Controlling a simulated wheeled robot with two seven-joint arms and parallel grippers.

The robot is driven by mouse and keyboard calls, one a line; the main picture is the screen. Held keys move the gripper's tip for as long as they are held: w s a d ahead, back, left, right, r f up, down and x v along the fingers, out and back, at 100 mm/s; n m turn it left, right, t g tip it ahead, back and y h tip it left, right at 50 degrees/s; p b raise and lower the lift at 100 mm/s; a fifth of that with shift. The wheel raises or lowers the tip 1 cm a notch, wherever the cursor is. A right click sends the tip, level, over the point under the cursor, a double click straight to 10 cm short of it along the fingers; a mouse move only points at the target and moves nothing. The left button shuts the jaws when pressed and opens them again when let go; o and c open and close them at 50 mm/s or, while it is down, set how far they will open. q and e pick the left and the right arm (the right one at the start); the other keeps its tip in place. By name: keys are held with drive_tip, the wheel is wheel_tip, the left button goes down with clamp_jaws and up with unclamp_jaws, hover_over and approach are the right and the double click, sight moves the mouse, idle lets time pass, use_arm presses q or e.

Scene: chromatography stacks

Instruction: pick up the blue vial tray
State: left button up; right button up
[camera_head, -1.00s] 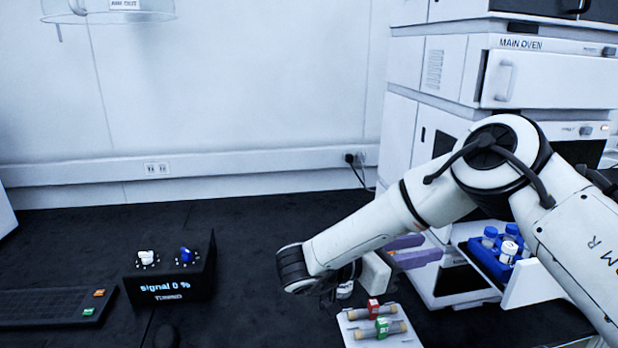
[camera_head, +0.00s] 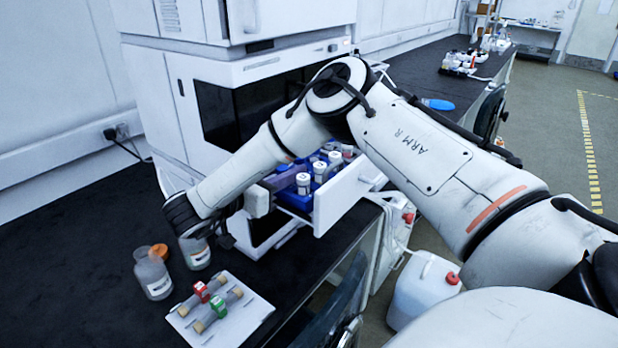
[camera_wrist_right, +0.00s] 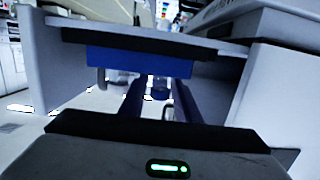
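The blue vial tray (camera_head: 297,203) sits in an open white drawer (camera_head: 342,197) of the tall instrument, holding several white-capped vials (camera_head: 303,184). My right forearm covers part of it in the head view. In the wrist view, a blue band (camera_wrist_right: 140,63) that looks like the tray spans the drawer, with clear vials (camera_wrist_right: 160,92) close to it. My right gripper (camera_wrist_right: 160,100) points at it with two dark fingers apart, and I see no hold on the tray. In the head view its fingertips are hidden near the drawer's left side. My left gripper is not in view.
A white plate (camera_head: 222,315) with red and green clipped tubes lies in front. A white jug (camera_head: 424,287) stands right of the bench. The bench's left part is clear.

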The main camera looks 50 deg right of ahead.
drive_tip(key=shift+w+d+f, duration=0.1)
drive_tip(key=shift+d+f, duration=0.1)
drive_tip(key=shift+d, duration=1.15)
clamp_jaws()
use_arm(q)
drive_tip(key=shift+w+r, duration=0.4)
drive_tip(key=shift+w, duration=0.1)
use_arm(e)
drive_tip(key=shift+w, duration=0.1)
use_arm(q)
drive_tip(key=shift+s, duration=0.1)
use_arm(e)
drive_tip(key=shift+r, duration=0.15)
